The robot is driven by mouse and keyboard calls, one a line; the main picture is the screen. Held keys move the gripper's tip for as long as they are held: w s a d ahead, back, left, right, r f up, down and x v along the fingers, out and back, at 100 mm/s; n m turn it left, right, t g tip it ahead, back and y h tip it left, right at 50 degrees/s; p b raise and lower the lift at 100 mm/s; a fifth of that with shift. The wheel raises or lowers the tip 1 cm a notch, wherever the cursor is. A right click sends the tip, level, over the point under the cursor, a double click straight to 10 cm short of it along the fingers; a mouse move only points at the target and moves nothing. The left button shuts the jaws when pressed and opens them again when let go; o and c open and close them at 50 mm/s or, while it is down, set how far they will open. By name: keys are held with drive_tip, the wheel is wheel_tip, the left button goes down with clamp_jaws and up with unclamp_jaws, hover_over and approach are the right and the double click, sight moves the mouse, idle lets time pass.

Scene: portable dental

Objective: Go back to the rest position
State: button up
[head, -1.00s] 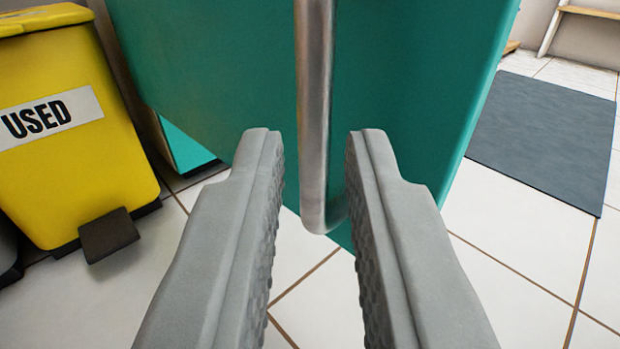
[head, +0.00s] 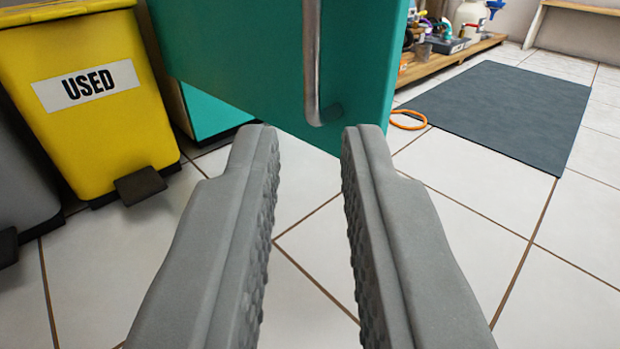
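My gripper (head: 308,132) is open and empty in the head view, its two grey fingers apart with white floor tiles showing between them. Beyond the fingertips is a teal door (head: 240,60) with a vertical metal handle (head: 312,65). The handle stands ahead of the fingertips, in line with the gap, and is not between the fingers. The top of the door and handle is cut off by the picture's edge.
A yellow bin (head: 95,130) marked USED, with a dark pedal, stands at the left beside a grey bin (head: 22,175). A dark mat (head: 505,110) and an orange hose (head: 408,122) lie at the right. A low wooden shelf (head: 455,58) holds equipment. Tiled floor (head: 440,190) is clear in front.

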idle(0.3)
